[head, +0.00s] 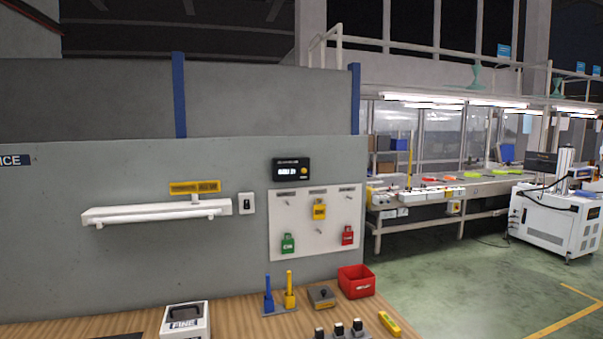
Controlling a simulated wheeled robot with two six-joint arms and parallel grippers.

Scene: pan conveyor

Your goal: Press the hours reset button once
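A black hour-meter box (291,170) with a lit display is mounted on the grey wall, above a white lockout board. The lettering on the box is too small to read surely, so I cannot confirm the button's label. The display digits are blurred. Nothing touches the box or the button. Neither of my grippers shows in the head view.
The white board (289,239) carries green, yellow and red padlocks. Below, a wooden bench (240,318) holds a red bin (356,281), blue and yellow upright handles, a grey box with a knob, and a white "FINE" box (185,321). A white wall lamp (157,211) juts out left. Open floor lies right.

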